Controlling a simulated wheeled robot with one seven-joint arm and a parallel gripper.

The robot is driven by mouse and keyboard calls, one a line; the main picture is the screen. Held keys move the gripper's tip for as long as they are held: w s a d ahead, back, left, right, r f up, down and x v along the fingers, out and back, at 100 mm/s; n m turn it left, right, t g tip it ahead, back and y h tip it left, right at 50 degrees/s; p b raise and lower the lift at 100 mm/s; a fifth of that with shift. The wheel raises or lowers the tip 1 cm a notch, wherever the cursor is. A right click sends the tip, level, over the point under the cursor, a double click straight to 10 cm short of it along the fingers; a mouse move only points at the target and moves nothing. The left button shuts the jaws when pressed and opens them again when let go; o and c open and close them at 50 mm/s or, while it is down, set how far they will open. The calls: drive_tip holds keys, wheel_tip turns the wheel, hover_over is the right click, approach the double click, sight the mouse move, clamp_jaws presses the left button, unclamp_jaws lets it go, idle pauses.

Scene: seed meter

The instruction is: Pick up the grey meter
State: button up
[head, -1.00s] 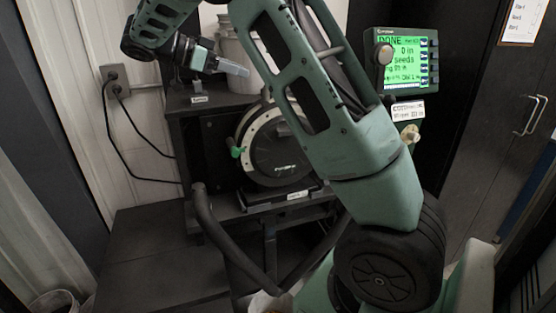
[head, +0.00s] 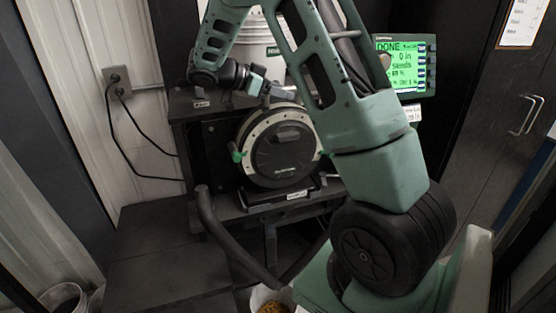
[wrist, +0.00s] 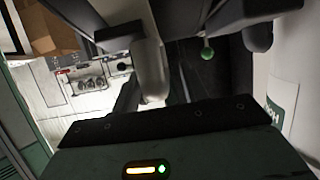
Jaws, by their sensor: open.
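The grey meter (head: 284,150) is a round, dark disc-shaped housing with a pale grey rim and a green knob on its left side. It stands upright on a low black stand at the front of the dark bench. My gripper (head: 272,92) is just above its top edge in the head view, open, with nothing seen between its fingers. I cannot tell whether it touches the rim. My arm crosses the picture to the right of the meter. In the wrist view a grey finger hangs down left of centre, and a green knob (wrist: 207,54) shows farther right.
A white bucket (head: 260,48) stands on the bench behind my gripper. A lit green monitor (head: 408,72) is on the right. A bucket of yellow seeds (head: 270,302) sits below. A wall outlet (head: 117,78) with hanging cables is at left. The low dark surface at left is clear.

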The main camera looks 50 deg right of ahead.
clamp_jaws()
idle(1.4)
drive_tip(key=shift+w+d+r, duration=0.1)
drive_tip(key=shift+r, duration=0.1)
